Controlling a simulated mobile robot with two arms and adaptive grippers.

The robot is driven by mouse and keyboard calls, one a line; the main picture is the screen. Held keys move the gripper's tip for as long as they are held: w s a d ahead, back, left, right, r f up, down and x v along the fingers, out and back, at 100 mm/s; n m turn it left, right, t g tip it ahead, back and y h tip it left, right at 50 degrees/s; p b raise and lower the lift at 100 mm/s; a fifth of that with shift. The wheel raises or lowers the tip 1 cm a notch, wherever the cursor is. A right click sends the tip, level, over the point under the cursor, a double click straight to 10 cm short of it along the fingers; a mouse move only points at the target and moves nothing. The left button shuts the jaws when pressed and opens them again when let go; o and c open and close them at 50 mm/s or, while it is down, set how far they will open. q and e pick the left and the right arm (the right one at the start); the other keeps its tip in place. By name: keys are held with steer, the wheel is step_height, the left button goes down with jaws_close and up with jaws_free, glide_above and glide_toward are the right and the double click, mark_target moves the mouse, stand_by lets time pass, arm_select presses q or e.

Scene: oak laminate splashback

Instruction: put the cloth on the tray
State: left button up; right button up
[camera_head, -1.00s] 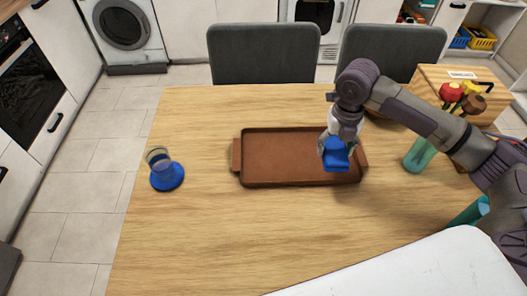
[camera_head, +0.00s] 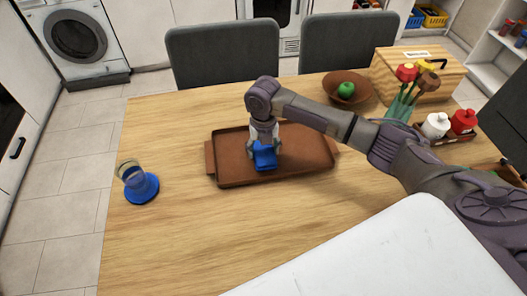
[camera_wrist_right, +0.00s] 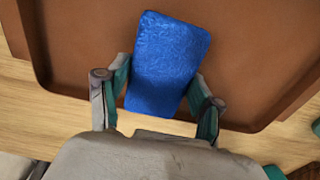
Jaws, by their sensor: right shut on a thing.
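The brown tray (camera_head: 310,150) lies in the middle of the wooden table, with a handle at each end. My right gripper (camera_head: 264,150) is over the middle of the tray and is shut on the blue cloth (camera_head: 265,160). In the right wrist view the folded cloth (camera_wrist_right: 168,62) sits between the two fingers of my right gripper (camera_wrist_right: 158,95), with the tray (camera_wrist_right: 85,45) behind it. I cannot tell whether the cloth touches the tray floor. My left gripper is out of view.
A glass (camera_head: 131,173) stands on a blue coaster (camera_head: 142,188) to the left. The front left tabletop is clear.

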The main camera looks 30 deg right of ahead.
mark_target(264, 151)
steer(key=shift+f, duration=0.9)
steer(key=o, duration=1.2)
steer(key=shift+f, duration=0.15)
step_height(264, 151, up, 12)
steer(key=shift+r, duration=0.2)
steer(key=shift+f, duration=0.1)
